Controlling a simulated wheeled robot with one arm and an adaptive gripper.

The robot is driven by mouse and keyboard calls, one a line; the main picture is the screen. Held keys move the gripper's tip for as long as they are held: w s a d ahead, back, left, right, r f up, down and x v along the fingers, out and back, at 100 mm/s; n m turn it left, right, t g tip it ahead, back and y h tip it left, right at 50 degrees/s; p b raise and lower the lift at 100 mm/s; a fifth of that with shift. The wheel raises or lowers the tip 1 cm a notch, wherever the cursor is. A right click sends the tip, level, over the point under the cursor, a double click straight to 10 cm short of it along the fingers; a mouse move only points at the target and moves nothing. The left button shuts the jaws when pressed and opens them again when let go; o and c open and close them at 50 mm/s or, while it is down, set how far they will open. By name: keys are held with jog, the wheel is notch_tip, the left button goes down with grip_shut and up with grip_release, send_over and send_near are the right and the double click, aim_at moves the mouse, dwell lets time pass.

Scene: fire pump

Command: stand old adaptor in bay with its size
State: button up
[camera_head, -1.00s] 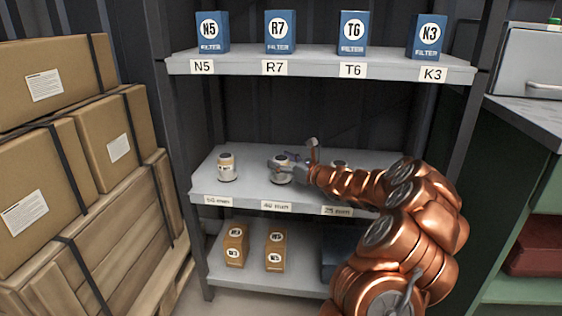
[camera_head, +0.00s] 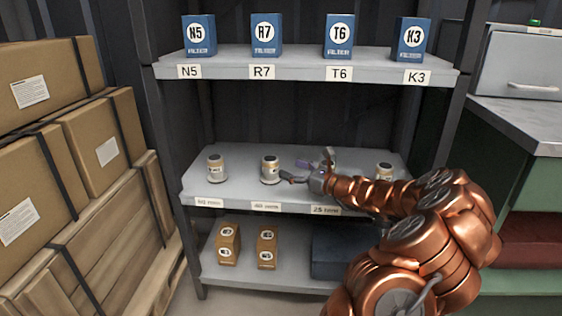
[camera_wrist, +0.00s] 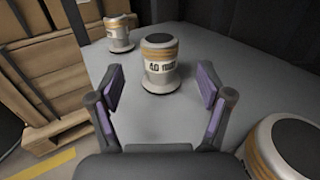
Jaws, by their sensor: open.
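The adaptor marked 40 mm (camera_head: 270,168) stands upright on the middle shelf (camera_head: 230,190) behind the 40 mm label. In the wrist view this adaptor (camera_wrist: 160,63) is just beyond my fingertips, apart from them. My gripper (camera_head: 300,172) is open and empty, to the right of that adaptor; its purple-padded fingers show in the wrist view (camera_wrist: 163,95). Another adaptor (camera_head: 216,168) stands behind the left label, also in the wrist view (camera_wrist: 118,35). A third (camera_head: 328,157) is partly hidden behind my gripper. One more (camera_head: 385,172) stands at the right end.
Blue filter boxes (camera_head: 267,36) stand on the top shelf, with labels N5, R7, T6 and K3. Two brown boxes (camera_head: 228,244) and a dark blue bin (camera_head: 330,252) are on the bottom shelf. Cartons (camera_head: 100,150) are stacked at left. A green cabinet (camera_head: 520,150) is at right.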

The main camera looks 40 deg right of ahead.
jog(key=shift+p+v, duration=0.3)
jog(key=shift+v, duration=1.25)
jog(key=shift+a, duration=0.15)
